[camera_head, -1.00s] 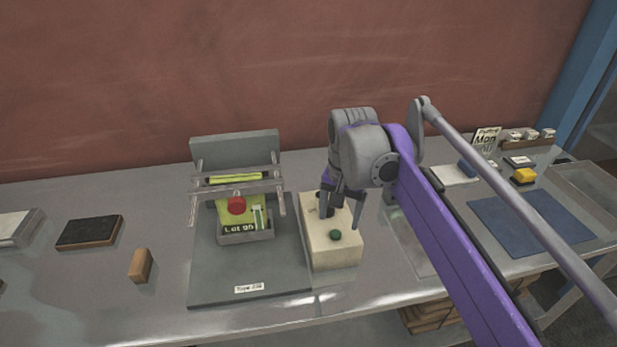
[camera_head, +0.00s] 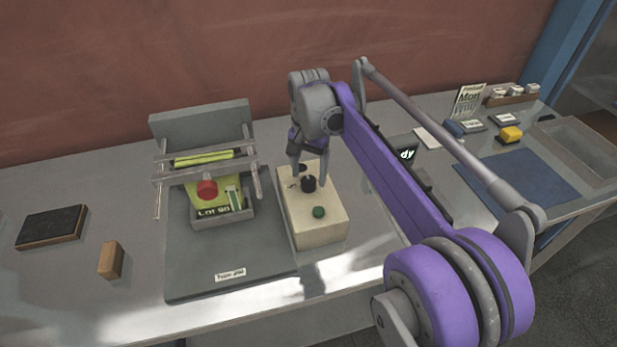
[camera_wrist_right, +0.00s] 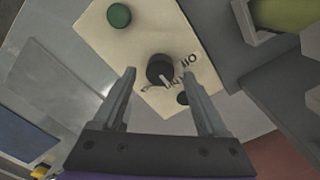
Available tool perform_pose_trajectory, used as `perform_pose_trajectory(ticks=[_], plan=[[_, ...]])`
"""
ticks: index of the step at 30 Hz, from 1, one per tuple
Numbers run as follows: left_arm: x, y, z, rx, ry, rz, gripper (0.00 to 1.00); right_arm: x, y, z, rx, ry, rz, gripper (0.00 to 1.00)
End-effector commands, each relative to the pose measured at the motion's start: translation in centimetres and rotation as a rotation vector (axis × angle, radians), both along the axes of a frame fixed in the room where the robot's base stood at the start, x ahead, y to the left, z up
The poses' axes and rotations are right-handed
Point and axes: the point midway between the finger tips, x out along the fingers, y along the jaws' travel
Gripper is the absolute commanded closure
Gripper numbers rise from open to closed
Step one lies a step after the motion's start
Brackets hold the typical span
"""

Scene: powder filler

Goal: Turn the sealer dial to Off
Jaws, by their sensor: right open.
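The cream sealer box (camera_head: 320,229) stands on the bench right of the press. Its black dial (camera_head: 309,184) is on top, between a green button (camera_head: 319,212) and a small black part at the back. The dial also shows in the right wrist view (camera_wrist_right: 160,68), its pale pointer line aimed toward the printed lettering, not squarely at "Off" (camera_wrist_right: 187,60). Other lettering there is too small to read. My right gripper (camera_head: 308,177) is open, its fingers on either side of the dial. I cannot tell whether they touch it. My left gripper is not in view.
The press with a red knob (camera_head: 207,190) and lime pouch stands on a grey plate (camera_head: 228,272) left of the box. A wooden block (camera_head: 112,260) lies farther left. A blue mat (camera_head: 520,195) lies right, beyond my arm.

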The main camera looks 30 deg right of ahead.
Motion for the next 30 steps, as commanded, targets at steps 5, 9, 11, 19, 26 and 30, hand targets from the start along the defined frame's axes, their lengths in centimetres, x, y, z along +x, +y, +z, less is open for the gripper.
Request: perform_pose_trajectory(ticks=[5,9,11,19,26,30], plan=[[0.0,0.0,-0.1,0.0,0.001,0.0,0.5,0.0,0.0,-1.6,0.0,0.0,0.0,0.25],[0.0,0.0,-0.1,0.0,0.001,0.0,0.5,0.0,0.0,-1.8,0.0,0.0,0.0,0.25],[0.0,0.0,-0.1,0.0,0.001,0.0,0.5,0.0,0.0,-1.8,0.0,0.0,0.0,0.25],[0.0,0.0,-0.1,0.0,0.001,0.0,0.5,0.0,0.0,-1.8,0.0,0.0,0.0,0.52],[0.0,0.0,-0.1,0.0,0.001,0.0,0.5,0.0,0.0,-1.8,0.0,0.0,0.0,0.93],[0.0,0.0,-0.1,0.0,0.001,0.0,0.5,0.0,0.0,-1.8,0.0,0.0,0.001,1.0]])
